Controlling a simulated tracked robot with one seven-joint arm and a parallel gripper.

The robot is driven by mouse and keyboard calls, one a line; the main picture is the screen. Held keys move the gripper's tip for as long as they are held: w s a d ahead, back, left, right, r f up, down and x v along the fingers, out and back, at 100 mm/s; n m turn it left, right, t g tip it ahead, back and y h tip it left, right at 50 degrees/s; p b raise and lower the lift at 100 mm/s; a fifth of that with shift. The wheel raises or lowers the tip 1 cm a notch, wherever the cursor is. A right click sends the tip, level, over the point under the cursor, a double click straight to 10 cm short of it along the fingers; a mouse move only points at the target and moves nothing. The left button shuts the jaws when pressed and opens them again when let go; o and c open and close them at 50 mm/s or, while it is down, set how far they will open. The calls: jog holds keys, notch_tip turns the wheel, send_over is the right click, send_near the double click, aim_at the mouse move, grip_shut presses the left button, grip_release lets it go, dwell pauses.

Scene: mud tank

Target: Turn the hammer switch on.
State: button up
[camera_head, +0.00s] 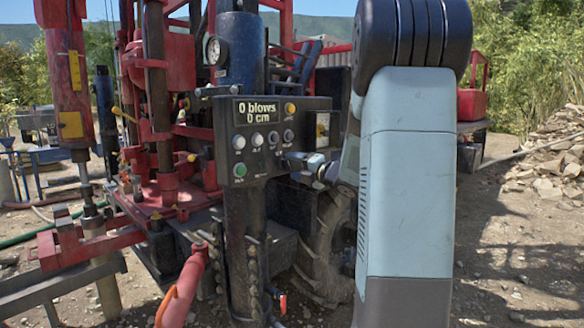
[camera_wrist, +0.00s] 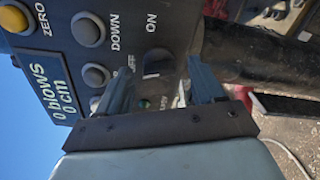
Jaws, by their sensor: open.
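The black control panel (camera_head: 276,118) stands in the middle of the head view, its display reading "0 blows" and "0 cm". In the wrist view the panel appears turned on its side. A dark switch (camera_wrist: 157,62) there sits near the labels "ON" and "OFF"; it seems to be the hammer switch, and its setting is not clear. My gripper (camera_head: 300,160) reaches from the right to the panel's lower right part. In the wrist view my gripper (camera_wrist: 161,82) is open, with one finger on each side of the switch. I cannot tell whether they touch it. The head view hides the switch behind my gripper.
Several round buttons sit on the panel, including a yellow one (camera_head: 290,108) and a green one (camera_head: 240,169). A red drill rig (camera_head: 160,120) stands left of the panel. A large tyre (camera_head: 325,250) is below. Rubble (camera_head: 550,160) lies at the right.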

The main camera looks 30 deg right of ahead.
jog(key=shift+x, duration=0.95)
jog(key=shift+c, duration=0.5)
jog(key=c, duration=0.9)
